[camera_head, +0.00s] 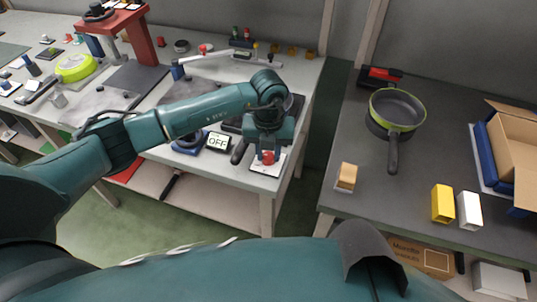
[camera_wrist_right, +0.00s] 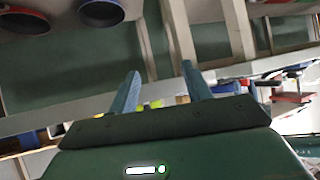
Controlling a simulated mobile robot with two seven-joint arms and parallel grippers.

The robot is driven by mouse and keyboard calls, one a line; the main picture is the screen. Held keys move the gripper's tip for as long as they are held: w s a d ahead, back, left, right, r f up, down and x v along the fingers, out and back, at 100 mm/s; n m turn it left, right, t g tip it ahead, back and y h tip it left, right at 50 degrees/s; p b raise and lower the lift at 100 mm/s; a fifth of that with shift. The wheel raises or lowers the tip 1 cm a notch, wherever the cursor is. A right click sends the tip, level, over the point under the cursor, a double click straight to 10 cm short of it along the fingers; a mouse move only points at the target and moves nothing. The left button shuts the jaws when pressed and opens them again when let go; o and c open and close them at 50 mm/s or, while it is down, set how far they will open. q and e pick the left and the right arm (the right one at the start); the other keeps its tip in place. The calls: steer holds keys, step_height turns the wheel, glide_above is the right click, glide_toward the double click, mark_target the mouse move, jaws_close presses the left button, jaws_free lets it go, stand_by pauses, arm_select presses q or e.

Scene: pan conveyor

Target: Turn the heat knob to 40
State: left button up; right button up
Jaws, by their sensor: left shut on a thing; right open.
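The heat knob (camera_head: 268,158) is red and sits on a white plate (camera_head: 261,171) at the front right corner of the left table. My left gripper (camera_head: 268,150) points down over it and is shut on it, hiding most of it. The knob's pointer and scale marks cannot be read. My right gripper (camera_wrist_right: 160,84) is open and empty in the right wrist view, away from the knob.
A pan with a green rim (camera_head: 397,108) stands on the right table, its handle toward me. A yellow box (camera_head: 443,204), a white box (camera_head: 470,210) and an open carton (camera_head: 517,150) are there too. A floor gap separates the tables.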

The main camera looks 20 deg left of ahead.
mark_target(269, 155)
arm_select(q)
steer(key=m+b, duration=0.1)
steer(key=m, duration=0.1)
steer(key=shift+w+f+m+b, duration=0.1)
steer(key=shift+m+b, duration=0.2)
steer(key=shift+b, duration=0.05)
steer(key=shift+m+b, duration=0.85)
steer(key=shift+m, duration=0.55)
arm_select(e)
steer(key=shift+a+f+t+y, duration=0.3)
steer(key=shift+a+f+y, duration=0.2)
steer(key=shift+a, duration=0.3)
arm_select(q)
steer(key=shift+m, duration=0.3)
arm_select(e)
steer(key=shift+w+d, duration=0.1)
steer(key=shift+w, duration=0.1)
arm_select(q)
steer(key=o, duration=1)
steer(key=shift+c, duration=0.2)
step_height(269, 155, up, 13)
steer(key=b, duration=0.1)
steer(key=shift+r, duration=0.2)
arm_select(e)
steer(key=shift+f, duration=0.3)
